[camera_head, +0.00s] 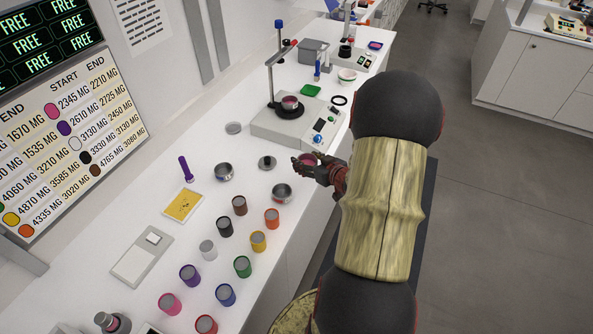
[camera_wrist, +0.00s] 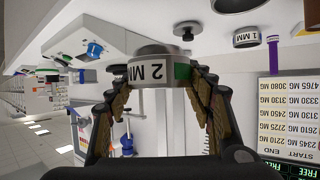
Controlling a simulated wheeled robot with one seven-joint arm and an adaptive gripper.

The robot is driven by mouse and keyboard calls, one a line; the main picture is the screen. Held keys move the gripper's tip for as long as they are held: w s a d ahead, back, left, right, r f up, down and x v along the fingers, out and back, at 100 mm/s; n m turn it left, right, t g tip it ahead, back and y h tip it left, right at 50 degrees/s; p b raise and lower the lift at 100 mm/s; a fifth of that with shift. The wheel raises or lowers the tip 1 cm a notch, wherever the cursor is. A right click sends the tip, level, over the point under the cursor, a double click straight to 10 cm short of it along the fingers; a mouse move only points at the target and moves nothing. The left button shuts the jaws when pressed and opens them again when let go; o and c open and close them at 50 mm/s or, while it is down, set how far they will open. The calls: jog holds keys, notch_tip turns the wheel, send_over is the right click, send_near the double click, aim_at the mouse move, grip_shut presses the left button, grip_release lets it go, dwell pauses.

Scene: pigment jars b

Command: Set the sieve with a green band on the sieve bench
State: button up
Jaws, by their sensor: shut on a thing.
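My gripper (camera_wrist: 166,82) is shut on a short round metal sieve marked 2 MM (camera_wrist: 148,72). A green band (camera_wrist: 182,71) shows on its side near the right finger. In the head view my gripper (camera_head: 306,166) is above the front edge of the white bench (camera_head: 255,225), right of a dark knobbed lid. The held sieve is mostly hidden there by the fingers. A similar metal sieve marked 1 MM (camera_wrist: 247,38) stands on the bench in the wrist view. I cannot tell which part is the sieve bench.
Several coloured jars (camera_head: 242,266) fill the bench nearer me. A purple tube (camera_head: 186,168) and yellow card (camera_head: 183,205) lie left. A stand machine (camera_head: 293,125) is behind.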

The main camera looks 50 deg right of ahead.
jog(key=w+f, duration=0.2)
jog(key=w+d+f+b, duration=0.1)
jog(key=w+f, duration=0.1)
jog(key=w+d+f, duration=0.1)
jog(key=w+f, duration=0.1)
jog(key=shift+w+f+b, duration=0.1)
jog(key=shift+f+b, duration=0.05)
jog(key=shift+b, duration=0.2)
jog(key=shift+w+f+b, duration=0.15)
jog(key=shift+f+b, duration=0.1)
jog(key=shift+f, duration=0.65)
jog(key=shift+w+f+b, duration=0.1)
jog(key=shift+f+b, duration=0.15)
jog(key=shift+f, duration=0.6)
jog(key=shift+f, duration=0.2)
jog(key=o, duration=1.2)
jog(key=shift+r, duration=0.1)
